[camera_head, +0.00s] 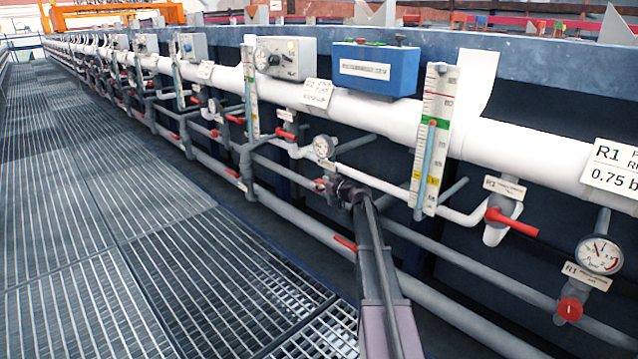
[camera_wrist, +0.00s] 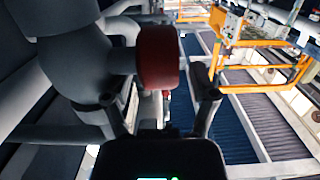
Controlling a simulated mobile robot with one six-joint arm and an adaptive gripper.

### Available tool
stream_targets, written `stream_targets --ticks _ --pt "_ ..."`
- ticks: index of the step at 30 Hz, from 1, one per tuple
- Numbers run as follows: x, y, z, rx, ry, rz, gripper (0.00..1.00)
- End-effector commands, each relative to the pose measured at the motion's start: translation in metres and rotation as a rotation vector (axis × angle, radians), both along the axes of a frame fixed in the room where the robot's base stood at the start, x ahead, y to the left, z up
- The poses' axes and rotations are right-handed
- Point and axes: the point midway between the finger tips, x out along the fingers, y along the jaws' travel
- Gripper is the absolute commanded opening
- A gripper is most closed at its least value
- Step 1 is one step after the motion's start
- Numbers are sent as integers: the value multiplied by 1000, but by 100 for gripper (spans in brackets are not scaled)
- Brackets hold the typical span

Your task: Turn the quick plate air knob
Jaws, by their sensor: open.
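A small round red knob (camera_head: 321,184) sits on the pipework below a round gauge (camera_head: 323,147), just left of my gripper (camera_head: 350,192) in the head view. In the wrist view the same red knob (camera_wrist: 158,57) is large and sits on a grey pipe fitting, ahead of my gripper (camera_wrist: 157,92). The two fingers are spread apart, one to each side of the knob's line, with nothing held between them. I cannot tell whether either finger touches the knob. The label by the knob is too small to read.
A similar red knob (camera_head: 570,309) is below another gauge (camera_head: 600,255) at right. Red lever handles (camera_head: 513,222) stick out along the pipes. A tall flow tube (camera_head: 433,140) stands right of my gripper. The grated walkway (camera_head: 130,220) is clear at left.

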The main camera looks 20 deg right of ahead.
Motion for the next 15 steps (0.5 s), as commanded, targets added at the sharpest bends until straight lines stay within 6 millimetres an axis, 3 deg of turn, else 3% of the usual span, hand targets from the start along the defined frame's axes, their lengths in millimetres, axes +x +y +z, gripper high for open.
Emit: stream_targets --ticks 15 --pt "2 1 4 -28 74 2 74"
